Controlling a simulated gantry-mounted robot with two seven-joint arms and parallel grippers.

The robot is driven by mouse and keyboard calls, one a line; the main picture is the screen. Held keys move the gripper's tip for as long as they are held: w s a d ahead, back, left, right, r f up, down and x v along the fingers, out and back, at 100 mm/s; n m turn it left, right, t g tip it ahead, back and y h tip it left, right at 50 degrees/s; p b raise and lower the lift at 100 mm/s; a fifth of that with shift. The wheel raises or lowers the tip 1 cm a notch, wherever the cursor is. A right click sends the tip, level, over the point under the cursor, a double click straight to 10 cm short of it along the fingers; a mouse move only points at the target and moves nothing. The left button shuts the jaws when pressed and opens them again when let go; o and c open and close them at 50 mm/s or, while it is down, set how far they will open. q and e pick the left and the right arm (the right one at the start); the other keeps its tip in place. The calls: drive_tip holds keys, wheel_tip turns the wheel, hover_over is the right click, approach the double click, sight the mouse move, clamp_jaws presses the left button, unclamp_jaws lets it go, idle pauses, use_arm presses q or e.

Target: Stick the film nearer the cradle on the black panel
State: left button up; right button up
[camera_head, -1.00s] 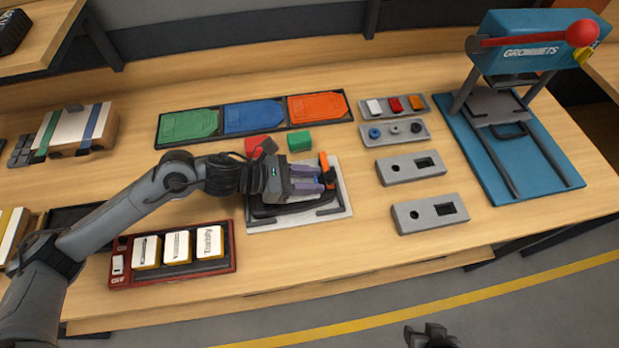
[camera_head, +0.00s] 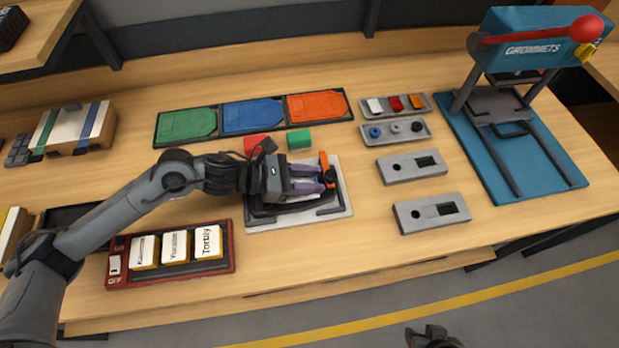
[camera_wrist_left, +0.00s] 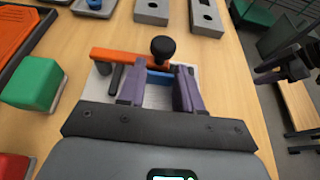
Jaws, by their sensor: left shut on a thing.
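My left gripper (camera_head: 326,180) is low over a pale fixture plate (camera_head: 338,204) with a dark frame, which may be the cradle. Its purple fingers also show in the left wrist view (camera_wrist_left: 160,84), closed on a blue piece (camera_wrist_left: 158,76), mostly hidden. An orange bar (camera_wrist_left: 120,55) and a black knob (camera_wrist_left: 163,48) stand just beyond the fingertips. The black panel and films cannot be told apart for certain; the hand covers much of the plate. My right gripper (camera_head: 432,338) shows only partly at the bottom edge, its jaws unclear.
Green (camera_head: 187,125), blue (camera_head: 252,116) and orange (camera_head: 317,107) trays lie behind. A green block (camera_head: 299,140) and a red block (camera_head: 256,143) stand close behind the hand. Grey blocks (camera_head: 431,212) and a blue grommet press (camera_head: 535,45) are right. A red labelled rack (camera_head: 228,260) is front left.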

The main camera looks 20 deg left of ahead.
idle(0.4)
use_arm(q)
drive_tip(key=o, duration=1.1)
drive_tip(key=shift+c, duration=0.2)
